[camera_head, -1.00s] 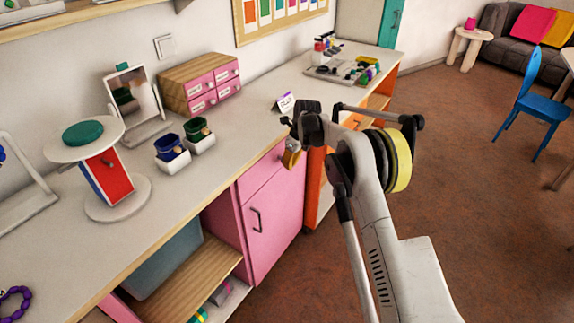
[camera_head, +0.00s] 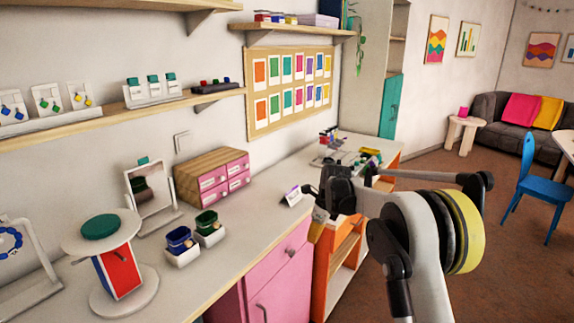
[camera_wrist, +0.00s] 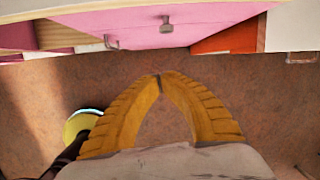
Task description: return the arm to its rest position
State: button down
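My gripper (camera_head: 318,224) is in front of the counter's edge in the head view, near the small name card, held up in the air. It is small and partly hidden by my wrist there. In the wrist view my gripper (camera_wrist: 159,77) shows two ribbed yellow fingers that meet at the tips, with nothing between them. They point over the brown floor toward the cabinet fronts. My arm is bent, and its elbow is at the right of the head view.
The counter (camera_head: 245,235) holds a round stand (camera_head: 125,275), a mirror (camera_head: 150,195), a pink-drawer box (camera_head: 212,178), two small bins and a name card (camera_head: 293,197). The pink cabinet (camera_wrist: 160,25) is ahead of the fingers. A blue chair (camera_head: 527,180) stands right; floor between is clear.

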jog(key=s+d+r+n+t+h, duration=0.1)
jog(key=s+d+r+n, duration=0.1)
jog(key=s+r+n, duration=0.6)
jog(key=s+d+r+n+t, duration=0.1)
jog(key=s+d+r+n, duration=0.2)
jog(key=s+r, duration=0.8)
jog(key=s+d+f+n+t, duration=0.1)
jog(key=s+n, duration=0.5)
jog(key=s, duration=0.6)
jog(key=s+d+f+n+t+h, duration=0.1)
jog(key=s+f+n, duration=0.3)
jog(key=s, duration=0.7)
jog(key=d+n, duration=0.1)
jog(key=n, duration=0.1)
jog(key=shift+s+d+f+n+t, duration=0.25)
jog(key=shift+s+f+n+t, duration=0.1)
jog(key=shift+s+n+t, duration=0.05)
